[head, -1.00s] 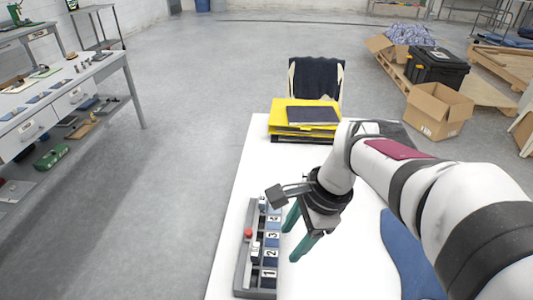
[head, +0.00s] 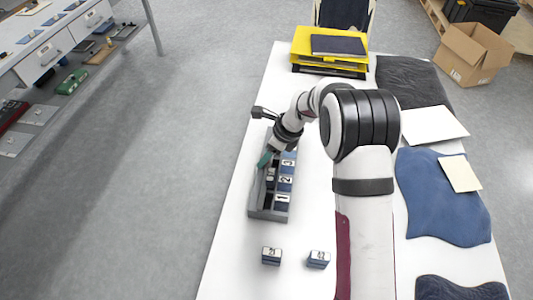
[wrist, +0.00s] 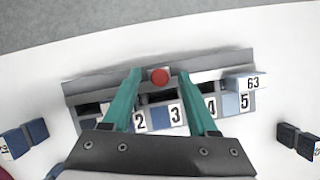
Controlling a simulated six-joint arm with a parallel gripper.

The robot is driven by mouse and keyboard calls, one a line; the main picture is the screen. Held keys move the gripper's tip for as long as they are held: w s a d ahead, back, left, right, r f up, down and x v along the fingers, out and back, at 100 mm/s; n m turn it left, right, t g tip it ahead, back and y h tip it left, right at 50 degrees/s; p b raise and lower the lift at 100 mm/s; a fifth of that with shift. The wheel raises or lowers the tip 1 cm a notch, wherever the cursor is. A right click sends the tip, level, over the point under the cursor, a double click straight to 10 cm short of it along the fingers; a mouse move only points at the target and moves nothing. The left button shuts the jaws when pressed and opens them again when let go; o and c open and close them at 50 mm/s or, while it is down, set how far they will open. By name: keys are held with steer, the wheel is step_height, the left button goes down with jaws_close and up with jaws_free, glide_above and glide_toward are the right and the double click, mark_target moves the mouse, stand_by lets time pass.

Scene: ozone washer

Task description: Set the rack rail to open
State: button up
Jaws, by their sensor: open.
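The grey rack (head: 267,213) lies on the white table, with numbered blue-and-white slots along one side. In the wrist view the rack (wrist: 85,88) runs across the picture, and its long grey rail bar carries a red knob (wrist: 159,76). My gripper (wrist: 160,73) is open, with its teal fingertips on either side of the red knob; whether they touch it I cannot tell. In the head view my gripper (head: 264,159) is at the far part of the rack, and the knob is hidden there. A block marked 63 (wrist: 246,83) sits by slot 5.
Two loose labelled blocks (head: 272,256) (head: 319,259) stand on the table in front of the rack. Yellow trays (head: 328,50) are at the far end. A blue cloth (head: 440,200) and dark cloth (head: 410,82) lie to the right. The table left of the rack is clear.

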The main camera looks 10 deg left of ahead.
steer(key=shift+a+f, duration=0.1)
steer(key=shift+f, duration=0.25)
jaws_close()
stand_by(1.2)
